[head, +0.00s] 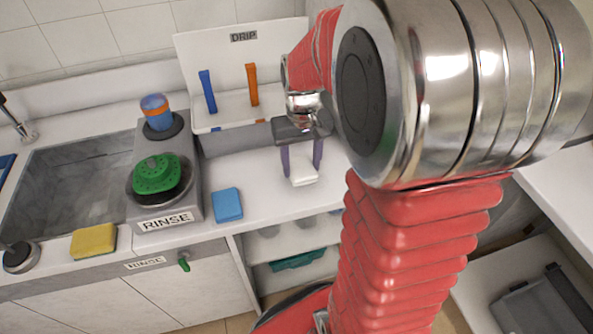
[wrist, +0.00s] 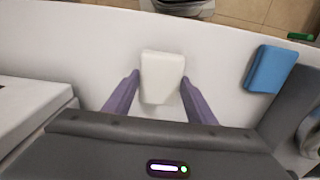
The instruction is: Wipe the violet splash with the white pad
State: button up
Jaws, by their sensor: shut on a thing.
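The white pad (head: 303,174) is a small pale block over the white counter, right of the blue sponge in the head view. My gripper (head: 303,170) points down with its violet fingers on either side of the pad, shut on it. In the wrist view the pad (wrist: 161,76) sits between the fingertips of my gripper (wrist: 160,82). I cannot tell whether the pad touches the counter. I see no violet splash in either view; the pad, the gripper or my arm may hide it.
A blue sponge (head: 228,205) lies on the counter near the front edge; it also shows in the wrist view (wrist: 270,68). The DRIP rack (head: 240,60) stands behind. The RINSE block (head: 165,219), a yellow sponge (head: 93,241) and the sink (head: 70,185) are left.

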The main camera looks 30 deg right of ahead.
jog(key=shift+a+r, duration=0.1)
jog(key=shift+r, duration=2.7)
